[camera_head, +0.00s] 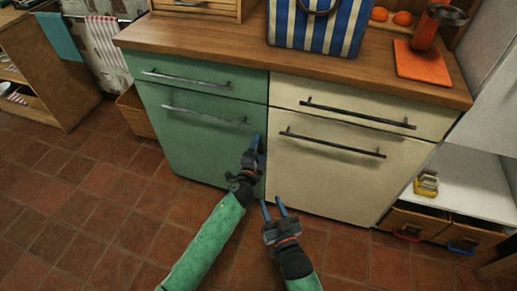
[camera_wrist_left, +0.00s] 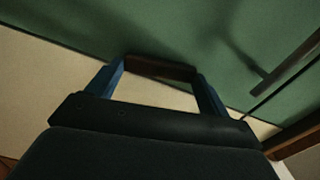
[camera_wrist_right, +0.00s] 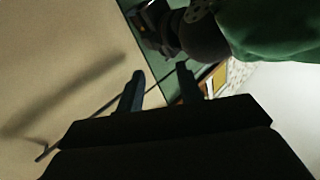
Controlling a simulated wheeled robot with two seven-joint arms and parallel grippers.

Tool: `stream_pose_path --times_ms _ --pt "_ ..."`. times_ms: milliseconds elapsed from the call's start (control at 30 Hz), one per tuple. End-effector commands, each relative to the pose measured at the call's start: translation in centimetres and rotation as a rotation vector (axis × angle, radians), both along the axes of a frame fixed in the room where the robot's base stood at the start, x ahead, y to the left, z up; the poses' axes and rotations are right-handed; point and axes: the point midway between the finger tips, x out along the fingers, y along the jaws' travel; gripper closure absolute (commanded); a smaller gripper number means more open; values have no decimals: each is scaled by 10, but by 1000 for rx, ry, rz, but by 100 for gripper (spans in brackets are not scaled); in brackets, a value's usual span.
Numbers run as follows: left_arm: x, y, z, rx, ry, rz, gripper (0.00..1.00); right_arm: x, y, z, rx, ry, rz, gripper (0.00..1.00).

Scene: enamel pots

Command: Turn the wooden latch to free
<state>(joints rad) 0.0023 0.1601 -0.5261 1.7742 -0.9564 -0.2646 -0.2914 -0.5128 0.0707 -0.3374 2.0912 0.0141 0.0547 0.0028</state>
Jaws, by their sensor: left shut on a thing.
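The wooden latch (camera_wrist_left: 158,68) is a dark brown bar at the seam between the green cabinet door (camera_head: 205,145) and the cream cabinet door (camera_head: 320,180). In the left wrist view it spans the gap between my left gripper's blue fingers, lying across the gripper. My left gripper (camera_head: 258,143) is shut on it; in the head view the gripper hides the latch. Which door the latch is fixed to, I cannot tell. My right gripper (camera_head: 271,204) is open and empty, lower and in front of the cream door; its parted fingers also show in the right wrist view (camera_wrist_right: 161,76).
Dark bar handles (camera_head: 332,146) stick out from the doors and drawers. A wooden counter (camera_head: 210,45) above holds a striped bag (camera_head: 320,25). A wicker basket (camera_head: 134,110) stands left, and an open shelf (camera_head: 460,190) is right. The tiled floor (camera_head: 110,215) is clear.

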Motion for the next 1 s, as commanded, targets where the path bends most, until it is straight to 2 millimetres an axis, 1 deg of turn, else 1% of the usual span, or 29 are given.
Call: stream_pose_path --times_ms 33,100,200,300,400,600,967,1000 --pt "-1 -1 1 27 -8 -2 43 -3 0 -13 -10 42 2 64" --pt "-1 -1 0 68 -21 -2 43 -6 0 -31 -22 97 8 64" --pt "-1 -1 0 115 -37 -2 43 -11 0 -52 -37 160 12 64" --pt "-1 -1 0 152 -50 -2 43 -16 0 -68 -48 206 16 64" --pt "-1 -1 -1 177 -58 -2 43 -19 0 -78 -55 240 18 64" --pt "-1 -2 -1 200 -65 -2 43 -23 0 -88 -60 268 21 64" --pt "-1 -2 -2 202 -66 -2 43 -23 0 -90 -61 271 22 64" --pt "-1 -2 -2 203 -65 -2 12 -23 0 -90 -61 271 22 64"
